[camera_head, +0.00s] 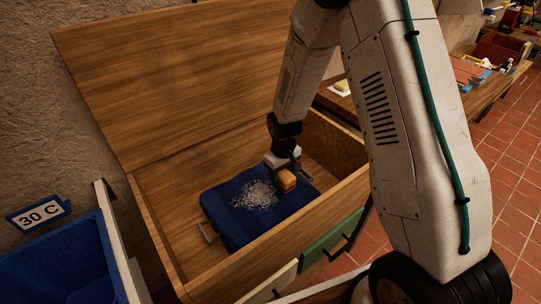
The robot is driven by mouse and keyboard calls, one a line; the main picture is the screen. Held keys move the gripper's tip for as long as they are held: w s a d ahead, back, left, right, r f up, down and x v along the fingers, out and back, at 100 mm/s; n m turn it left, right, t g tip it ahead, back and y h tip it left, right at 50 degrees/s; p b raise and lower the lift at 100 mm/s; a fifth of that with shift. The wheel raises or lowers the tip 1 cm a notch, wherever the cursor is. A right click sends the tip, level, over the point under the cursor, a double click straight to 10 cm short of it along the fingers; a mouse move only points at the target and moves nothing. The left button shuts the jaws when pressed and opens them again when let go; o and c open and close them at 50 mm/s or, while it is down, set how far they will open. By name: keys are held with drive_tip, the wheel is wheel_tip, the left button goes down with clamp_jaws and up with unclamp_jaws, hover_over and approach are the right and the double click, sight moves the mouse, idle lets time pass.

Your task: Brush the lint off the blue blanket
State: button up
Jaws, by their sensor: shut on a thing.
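The blue blanket (229,219) lies folded flat on the floor of a wooden chest. White lint (257,195) is scattered in a patch over its middle. My gripper (286,172) is at the right part of the blanket, just right of the lint. It is shut on an orange-brown block-like brush (287,181), held low at the blanket. I cannot tell whether the brush's underside touches the cloth.
The wooden chest (157,227) has walls on all sides and its lid (180,70) stands open at the back. A grey metal handle-like piece (208,233) is left of the blanket. A blue bin (65,262) with a "30 C" sign (39,214) stands at left.

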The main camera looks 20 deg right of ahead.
drive_tip(key=shift+r, duration=1.8)
